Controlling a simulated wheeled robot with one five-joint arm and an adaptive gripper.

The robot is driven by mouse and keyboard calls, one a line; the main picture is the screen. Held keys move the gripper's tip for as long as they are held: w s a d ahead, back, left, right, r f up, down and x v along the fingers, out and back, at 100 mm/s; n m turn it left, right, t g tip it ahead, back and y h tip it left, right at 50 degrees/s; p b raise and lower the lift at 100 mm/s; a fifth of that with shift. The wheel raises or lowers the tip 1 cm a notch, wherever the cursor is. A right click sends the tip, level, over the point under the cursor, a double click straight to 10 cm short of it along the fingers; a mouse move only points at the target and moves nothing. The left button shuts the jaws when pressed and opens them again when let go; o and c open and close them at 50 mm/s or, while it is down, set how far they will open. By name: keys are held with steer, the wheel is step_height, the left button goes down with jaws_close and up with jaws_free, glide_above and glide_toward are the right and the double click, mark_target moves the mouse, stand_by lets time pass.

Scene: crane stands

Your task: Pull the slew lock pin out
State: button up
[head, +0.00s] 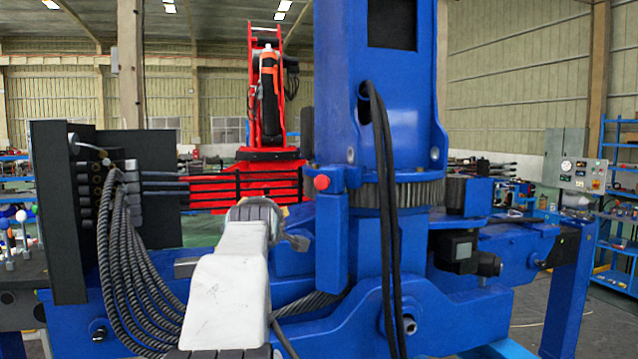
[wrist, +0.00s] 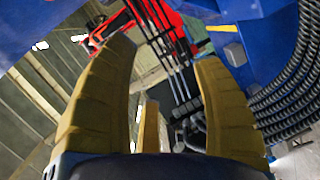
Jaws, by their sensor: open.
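The slew lock pin shows as a red knob (head: 321,183) on top of a blue upright bracket (head: 333,235), beside the toothed ring of the blue crane column. I cannot make the knob out in the wrist view. My gripper's yellow fingers (wrist: 165,65) are spread open in the wrist view, with nothing between them. In the head view my white arm reaches forward, and its wrist end is left of the bracket and a little lower than the knob. The fingers are mostly hidden there behind the wrist, so their distance to the knob is unclear.
The blue crane column (head: 385,120) stands just right of the knob, with black hoses (head: 385,230) down its front. A black panel with a bundle of ribbed hoses (head: 125,255) is left of my arm. A red crane (head: 265,110) stands behind.

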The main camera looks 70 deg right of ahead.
mark_target(321, 184)
steer(key=s+d+r+g+h, duration=0.1)
steer(key=s+d+r, duration=0.1)
steer(key=s+d, duration=0.1)
steer(key=s+d+r+h+p, duration=0.1)
steer(key=s+d+r, duration=0.1)
steer(key=s+d, duration=0.1)
steer(key=s+d+r+g+h+p, duration=0.1)
steer(key=s+d+r, duration=0.1)
steer(key=s, duration=0.1)
steer(key=shift+s+d+r+g, duration=0.1)
steer(key=shift+s+d+g, duration=0.2)
steer(key=shift+d, duration=0.1)
steer(key=d+p, duration=0.2)
steer(key=shift+w+n+p, duration=0.3)
steer(key=shift+p, duration=0.05)
steer(key=shift+p+x, duration=1.25)
steer(key=shift+x, duration=0.65)
steer(key=shift+c, duration=0.4)
jaws_close()
steer(key=shift+a+f+b, duration=0.1)
steer(key=shift+f+b, duration=0.2)
